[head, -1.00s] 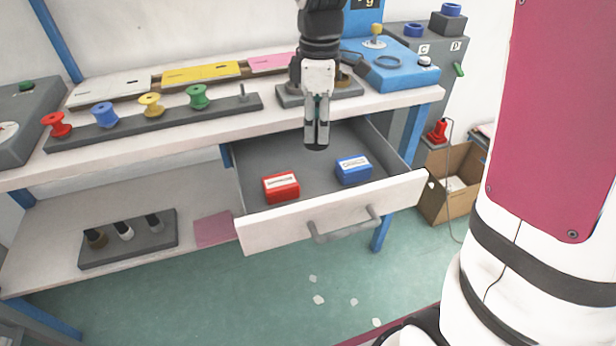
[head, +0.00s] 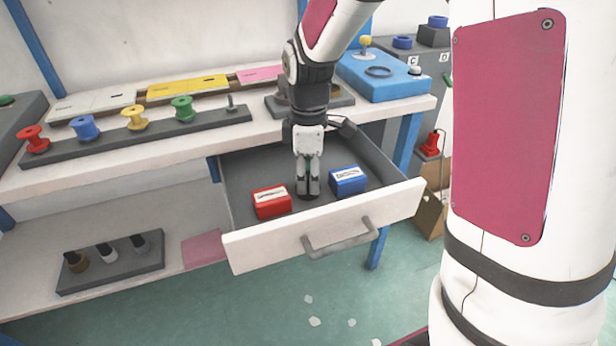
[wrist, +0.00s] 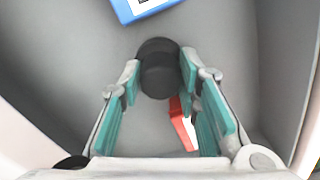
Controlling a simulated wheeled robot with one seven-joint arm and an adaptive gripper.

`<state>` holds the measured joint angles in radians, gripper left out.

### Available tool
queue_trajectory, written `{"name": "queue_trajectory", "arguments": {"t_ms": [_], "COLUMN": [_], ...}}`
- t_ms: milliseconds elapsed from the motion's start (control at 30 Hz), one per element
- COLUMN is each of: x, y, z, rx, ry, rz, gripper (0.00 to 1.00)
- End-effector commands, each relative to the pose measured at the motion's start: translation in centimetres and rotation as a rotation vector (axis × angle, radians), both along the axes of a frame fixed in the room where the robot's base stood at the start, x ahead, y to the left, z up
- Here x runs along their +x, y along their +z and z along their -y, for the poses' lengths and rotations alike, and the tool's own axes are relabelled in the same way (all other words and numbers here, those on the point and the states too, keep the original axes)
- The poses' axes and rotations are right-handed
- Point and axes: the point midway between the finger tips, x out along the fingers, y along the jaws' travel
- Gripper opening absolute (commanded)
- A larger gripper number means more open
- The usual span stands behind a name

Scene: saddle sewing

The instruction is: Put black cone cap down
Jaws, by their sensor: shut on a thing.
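My gripper (head: 308,188) is low inside the open drawer (head: 345,226), between the red box and the blue box. In the wrist view my gripper (wrist: 160,78) has its fingertips on both sides of the black cone cap (wrist: 159,69), shut on it. The cap is dark and rounded, over the grey drawer floor. I cannot tell whether it touches the floor. In the head view the cap is mostly hidden by the fingers.
The red box (head: 271,203) is left of my gripper and the blue box (head: 348,180) right of it. Several spools stand on a rack (head: 140,137) on the table above. A lower shelf holds a dark rack (head: 112,264). The drawer's rear floor is clear.

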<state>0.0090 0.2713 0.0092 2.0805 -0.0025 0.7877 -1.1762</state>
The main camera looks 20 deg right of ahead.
Motion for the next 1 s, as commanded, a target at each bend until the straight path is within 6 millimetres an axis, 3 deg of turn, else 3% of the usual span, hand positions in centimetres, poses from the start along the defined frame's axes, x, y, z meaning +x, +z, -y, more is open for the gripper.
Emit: {"name": "queue_trajectory", "arguments": {"t_ms": [267,300,367,767,1000], "x": [0.0,0.0,0.0,0.0,0.0], "y": [-0.3,-0.2,-0.2,0.4,4.5], "z": [0.0,0.0,0.0,0.0,0.0], "rx": [0.000,0.000,0.000,0.000,0.000], "ry": [0.000,0.000,0.000,0.000,0.001], "rz": [0.000,0.000,0.000,0.001,0.004], "gripper": [0.11,0.37,0.50,0.50,0.50]}}
